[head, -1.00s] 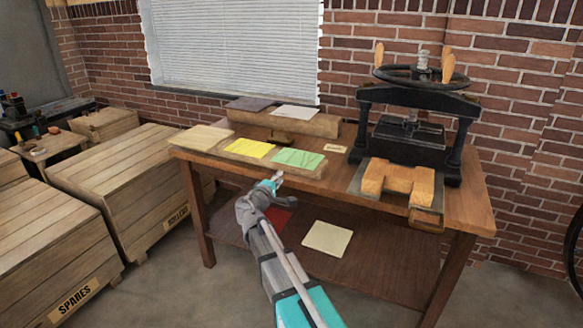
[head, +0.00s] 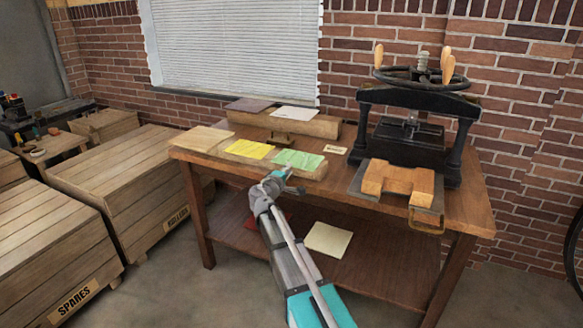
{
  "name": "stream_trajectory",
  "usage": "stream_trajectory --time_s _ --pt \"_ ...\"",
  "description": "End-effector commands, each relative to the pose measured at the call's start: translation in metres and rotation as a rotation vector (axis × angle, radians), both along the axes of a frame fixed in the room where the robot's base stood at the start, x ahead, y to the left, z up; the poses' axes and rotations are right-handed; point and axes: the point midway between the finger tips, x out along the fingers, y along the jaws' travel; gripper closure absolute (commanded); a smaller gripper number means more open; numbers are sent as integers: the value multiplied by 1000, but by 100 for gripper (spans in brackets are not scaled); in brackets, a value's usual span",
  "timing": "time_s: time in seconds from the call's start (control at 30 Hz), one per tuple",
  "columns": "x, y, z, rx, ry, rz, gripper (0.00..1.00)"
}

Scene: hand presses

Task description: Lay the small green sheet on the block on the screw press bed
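The small green sheet (head: 299,160) lies flat on the right part of a low wooden board at the table's front left. The screw press (head: 414,115) stands at the table's right end, with a black handwheel on top. A notched wooden block (head: 398,180) sits on the press bed (head: 358,181), which juts toward the front. My gripper (head: 287,178) is just in front of the green sheet, near the board's front edge, and no sheet shows in it. Its fingers are too small to tell open from shut.
A yellow sheet (head: 250,149) lies left of the green one. Behind, a raised wooden rest (head: 320,128) bears a dark and a white sheet. A cream sheet (head: 328,239) and a partly hidden red one lie on the lower shelf. Wooden crates (head: 110,180) stand left.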

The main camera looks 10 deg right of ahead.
Motion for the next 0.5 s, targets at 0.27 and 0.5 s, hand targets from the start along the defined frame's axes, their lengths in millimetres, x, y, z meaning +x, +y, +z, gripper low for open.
stream_trajectory --time_s 0.27,0.5 --pt "20 -14 0 0 0 -1 73" --pt "24 -18 0 0 0 0 73"
